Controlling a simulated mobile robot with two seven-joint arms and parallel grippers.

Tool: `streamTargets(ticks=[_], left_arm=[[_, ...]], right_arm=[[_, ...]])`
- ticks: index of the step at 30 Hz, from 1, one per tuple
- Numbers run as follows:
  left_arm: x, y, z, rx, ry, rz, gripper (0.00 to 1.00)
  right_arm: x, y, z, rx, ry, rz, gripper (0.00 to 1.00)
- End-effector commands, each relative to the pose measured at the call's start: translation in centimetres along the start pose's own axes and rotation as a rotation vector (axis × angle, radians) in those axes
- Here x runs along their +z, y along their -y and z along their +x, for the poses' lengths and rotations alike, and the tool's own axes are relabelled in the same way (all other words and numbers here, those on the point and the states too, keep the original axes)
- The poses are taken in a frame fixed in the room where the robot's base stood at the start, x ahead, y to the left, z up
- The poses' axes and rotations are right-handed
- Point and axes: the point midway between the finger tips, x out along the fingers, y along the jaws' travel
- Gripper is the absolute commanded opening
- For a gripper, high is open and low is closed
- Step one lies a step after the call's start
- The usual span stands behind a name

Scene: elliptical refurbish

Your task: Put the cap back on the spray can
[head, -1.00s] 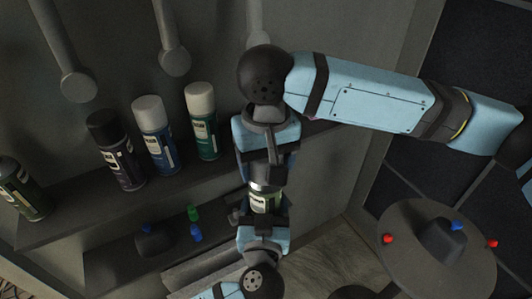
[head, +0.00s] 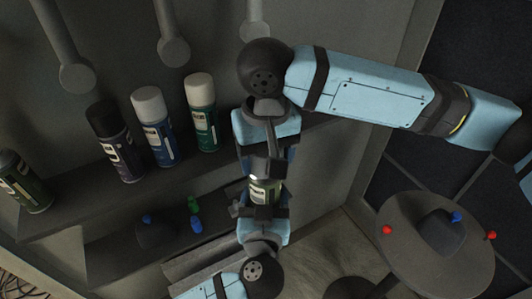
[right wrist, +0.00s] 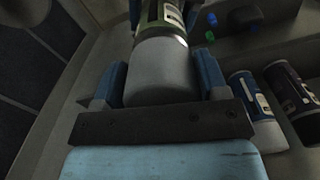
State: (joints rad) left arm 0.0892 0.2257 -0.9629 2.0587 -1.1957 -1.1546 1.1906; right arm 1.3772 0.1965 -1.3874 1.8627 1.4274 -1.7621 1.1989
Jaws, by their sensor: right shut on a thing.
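The spray can (head: 264,190), with a green and white label, stands roughly in line between my two grippers in the head view. My left gripper (head: 263,212) comes from below and is shut around the can's lower part. My right gripper (head: 264,166) comes from above and is shut on the grey cap (right wrist: 160,72), which shows between its blue fingers in the right wrist view. The can (right wrist: 160,18) also shows there, right against the cap's far end with a bright rim. Whether the cap is seated is not clear. The right fingers hide the cap in the head view.
A black-topped can (head: 115,142), a blue can (head: 154,127) and a green can (head: 202,113) stand on the shelf (head: 75,205) to the left. A dark green can (head: 25,183) is farther left. A round grey object (head: 435,245) with coloured knobs is at the right.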

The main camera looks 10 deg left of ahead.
Motion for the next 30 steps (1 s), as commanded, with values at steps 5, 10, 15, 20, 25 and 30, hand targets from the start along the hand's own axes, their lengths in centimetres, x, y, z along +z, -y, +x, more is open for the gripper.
streamTargets(ticks=[5,10,15,20,25,30], left_arm=[[-0.03,0.0,0.0,0.0,-0.001,0.0,0.36],[-0.03,0.0,0.0,0.0,0.0,0.0,0.36],[-0.03,0.0,0.0,0.0,-0.001,0.0,0.36],[-0.03,0.0,0.0,0.0,-0.001,0.0,0.36],[-0.03,0.0,0.0,0.0,-0.001,0.0,0.36],[-0.03,0.0,0.0,0.0,-0.001,0.0,0.36]], right_arm=[[-0.01,0.01,-0.01,0.0,0.0,0.0,0.48],[0.0,0.02,0.14,0.0,0.0,0.0,0.48],[-0.01,0.02,0.42,0.0,0.0,0.0,0.48],[-0.02,0.01,0.49,0.0,-0.001,0.0,0.48],[-0.02,0.01,0.49,0.0,-0.001,0.0,0.48],[-0.02,0.02,0.5,0.0,-0.001,0.0,0.48]])
